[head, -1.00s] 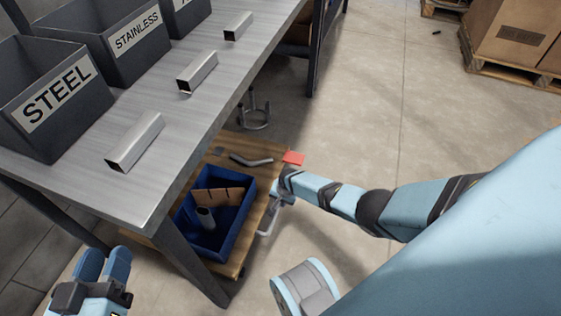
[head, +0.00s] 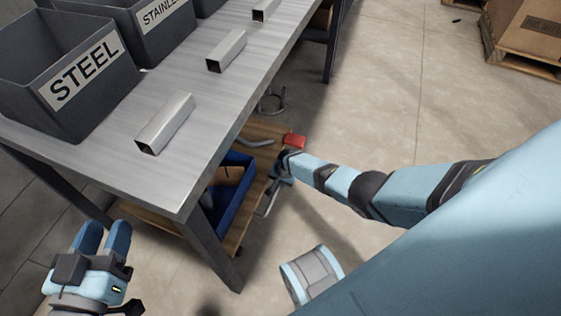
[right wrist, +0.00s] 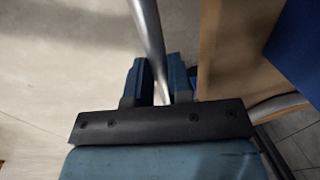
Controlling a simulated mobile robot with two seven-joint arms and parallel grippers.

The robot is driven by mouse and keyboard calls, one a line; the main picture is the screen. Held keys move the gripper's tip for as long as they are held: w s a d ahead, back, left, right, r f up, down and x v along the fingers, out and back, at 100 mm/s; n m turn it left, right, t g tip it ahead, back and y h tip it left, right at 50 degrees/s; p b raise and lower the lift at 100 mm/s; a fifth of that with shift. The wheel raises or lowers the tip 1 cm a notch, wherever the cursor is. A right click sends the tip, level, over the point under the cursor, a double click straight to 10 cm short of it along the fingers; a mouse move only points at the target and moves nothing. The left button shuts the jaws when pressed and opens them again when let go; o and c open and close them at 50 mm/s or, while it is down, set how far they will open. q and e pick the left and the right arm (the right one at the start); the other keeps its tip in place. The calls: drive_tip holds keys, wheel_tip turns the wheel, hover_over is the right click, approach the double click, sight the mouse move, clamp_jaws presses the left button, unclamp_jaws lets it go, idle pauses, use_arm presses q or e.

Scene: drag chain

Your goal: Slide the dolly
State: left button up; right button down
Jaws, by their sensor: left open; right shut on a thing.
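The dolly is a low wooden platform (head: 260,166) partly under the metal table. A blue crate (head: 234,205) stands on it, largely hidden by the tabletop. A grey metal handle (head: 269,203) is at the dolly's near side. My right gripper (head: 277,180) is at this handle. In the right wrist view, my right gripper (right wrist: 163,78) is shut on the handle bar (right wrist: 150,38), which passes between its fingers; the wooden edge (right wrist: 226,45) is just to the right. My left gripper (head: 104,230) is open and empty, left of the table's front corner.
The table (head: 110,165) holds a STEEL bin (head: 75,85), another bin and several square tubes (head: 165,123). Its near leg (head: 213,255) stands in front of the dolly.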

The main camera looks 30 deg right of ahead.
use_arm(q)
drive_tip(key=shift+f, duration=0.15)
use_arm(e)
drive_tip(key=shift+w+a+r, duration=0.1)
drive_tip(key=shift+w+r, duration=0.05)
drive_tip(key=shift+w, duration=0.15)
drive_tip(key=c, duration=1.1)
unclamp_jaws()
drive_tip(key=shift+a, duration=0.1)
use_arm(q)
drive_tip(key=shift+f, duration=0.15)
use_arm(e)
drive_tip(key=shift+o, duration=0.2)
drive_tip(key=shift+s+r+p, duration=0.15)
drive_tip(key=shift+r+p, duration=0.2)
drive_tip(key=shift+p, duration=0.1)
use_arm(q)
wheel_tip(320, 180, up, 7)
drive_tip(key=a+n+t+y+p, duration=0.1)
drive_tip(key=n+t+p, duration=0.1)
drive_tip(key=p, duration=0.7)
drive_tip(key=shift+s+a, duration=0.2)
drive_tip(key=shift+s, duration=0.15)
use_arm(e)
wheel_tip(320, 180, up, 13)
drive_tip(key=s+d, duration=0.1)
drive_tip(key=s, duration=0.1)
drive_tip(key=shift+d+f, duration=0.2)
drive_tip(key=shift+d, duration=0.15)
